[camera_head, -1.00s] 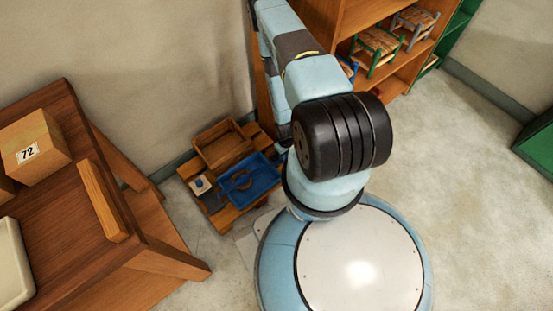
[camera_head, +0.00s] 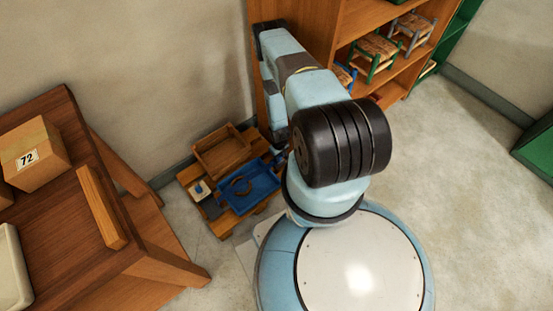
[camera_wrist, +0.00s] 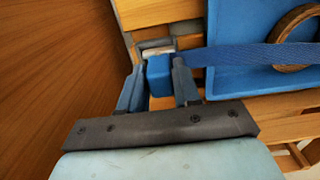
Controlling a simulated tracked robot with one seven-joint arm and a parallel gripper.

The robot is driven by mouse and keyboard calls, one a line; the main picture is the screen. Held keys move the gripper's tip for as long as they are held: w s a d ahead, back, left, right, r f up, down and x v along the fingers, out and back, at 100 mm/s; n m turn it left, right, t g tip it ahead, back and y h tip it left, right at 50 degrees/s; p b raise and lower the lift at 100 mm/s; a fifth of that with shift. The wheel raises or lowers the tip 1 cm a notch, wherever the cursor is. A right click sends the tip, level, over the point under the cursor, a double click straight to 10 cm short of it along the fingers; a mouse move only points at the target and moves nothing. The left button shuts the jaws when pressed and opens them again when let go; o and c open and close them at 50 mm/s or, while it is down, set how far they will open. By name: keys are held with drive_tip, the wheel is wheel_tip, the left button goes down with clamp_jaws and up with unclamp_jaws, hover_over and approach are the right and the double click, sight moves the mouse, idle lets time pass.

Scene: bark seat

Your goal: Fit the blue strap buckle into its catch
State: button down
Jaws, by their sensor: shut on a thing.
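In the wrist view my gripper (camera_wrist: 158,75) is shut on the blue buckle (camera_wrist: 158,68), with one finger on each side. The blue strap (camera_wrist: 250,55) runs from beside the buckle to the right, across the blue tray. A small pale piece (camera_wrist: 157,50), seemingly the catch, lies just beyond the buckle's far end. The buckle's end is at or very near it; I cannot tell whether it is inside. In the head view my arm hides the gripper and buckle.
The blue tray (camera_head: 262,176) holds a brown ring (camera_wrist: 281,24), beside a wooden tray (camera_head: 222,150) on a low slatted stand. A wooden panel (camera_wrist: 60,70) rises close left of my gripper. A shelf with small stools (camera_head: 384,57) stands behind; open floor lies right.

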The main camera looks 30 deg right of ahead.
drive_tip(key=shift+w+d+f, duration=0.15)
drive_tip(key=shift+w+f, duration=0.85)
drive_tip(key=shift+f, duration=0.2)
drive_tip(key=shift+w+f, duration=0.15)
drive_tip(key=shift+f, duration=1.5)
drive_tip(key=shift+f, duration=0.25)
drive_tip(key=c, duration=0.8)
unclamp_jaws()
drive_tip(key=shift+r, duration=0.15)
wheel_tip(320, 180, up, 12)
drive_tip(key=shift+r, duration=0.15)
